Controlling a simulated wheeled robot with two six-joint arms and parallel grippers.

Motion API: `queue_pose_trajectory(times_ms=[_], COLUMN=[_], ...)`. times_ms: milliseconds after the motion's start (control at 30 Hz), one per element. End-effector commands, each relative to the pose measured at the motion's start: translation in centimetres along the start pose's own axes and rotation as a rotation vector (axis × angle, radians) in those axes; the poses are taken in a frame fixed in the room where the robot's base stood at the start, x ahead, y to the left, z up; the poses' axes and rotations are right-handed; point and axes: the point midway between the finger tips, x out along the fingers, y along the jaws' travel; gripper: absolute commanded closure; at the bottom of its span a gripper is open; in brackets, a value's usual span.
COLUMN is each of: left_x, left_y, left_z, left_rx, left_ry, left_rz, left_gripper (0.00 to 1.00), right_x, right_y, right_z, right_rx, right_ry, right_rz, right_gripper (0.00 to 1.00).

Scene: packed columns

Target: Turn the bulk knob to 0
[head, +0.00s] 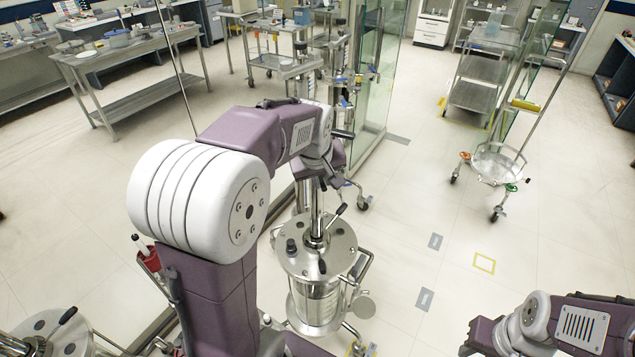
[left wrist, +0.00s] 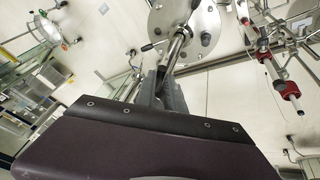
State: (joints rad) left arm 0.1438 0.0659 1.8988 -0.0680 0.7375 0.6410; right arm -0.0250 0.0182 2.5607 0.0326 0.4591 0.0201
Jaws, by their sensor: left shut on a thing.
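A steel column (head: 316,300) with a round lid (head: 292,262) stands on the floor below my left arm. A steel shaft rises from the lid, with black-handled levers around it. My left gripper (head: 322,183) is at the upper part of this shaft, above the lid. In the left wrist view its narrow jaws (left wrist: 166,82) are shut on a small part by the shaft (left wrist: 178,46), apparently the bulk knob. The jaws hide that part, and no scale or number is readable. My right arm shows at the bottom right, but its gripper is out of view.
A glass partition (head: 378,75) stands behind the column. A second steel vessel (head: 45,335) is at the bottom left, near a red fitting (head: 149,259). A wheeled stand (head: 498,163) is to the right. The floor between it and the column is clear.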

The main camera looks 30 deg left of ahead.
Motion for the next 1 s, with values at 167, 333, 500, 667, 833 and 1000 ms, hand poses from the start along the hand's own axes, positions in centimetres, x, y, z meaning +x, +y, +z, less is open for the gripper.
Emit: queue_pose_trajectory(times_ms=[167, 333, 500, 667, 833, 1000], left_x=[0.2, 0.3, 0.3, 0.2, -1.5, -5.4], left_y=[-0.4, -0.4, -0.4, -0.4, -0.3, -0.3], left_z=[0.1, 0.2, 0.2, 0.1, -0.1, -0.2], left_rx=[0.017, 0.016, 0.015, 0.014, 0.014, 0.013], left_ry=[-0.005, -0.008, -0.007, -0.006, -0.001, -0.002], left_rz=[-0.005, -0.006, -0.005, -0.004, -0.001, -0.001], left_gripper=[1.00, 0.84, 0.65, 0.65, 0.65, 0.65], right_x=[0.0, 0.0, 0.0, 0.0, 0.1, 0.2], right_y=[0.0, 0.0, 0.0, 0.0, 0.0, 0.0], right_z=[0.0, 0.0, 0.0, 0.0, 0.0, 0.0], right_rx=[0.000, 0.000, 0.000, 0.000, 0.000, 0.000], right_ry=[0.000, 0.000, 0.000, 0.000, 0.000, 0.000], right_rz=[0.000, 0.000, 0.000, 0.000, 0.000, 0.000], right_gripper=[0.65, 0.65, 0.65, 0.65, 0.65, 0.65])
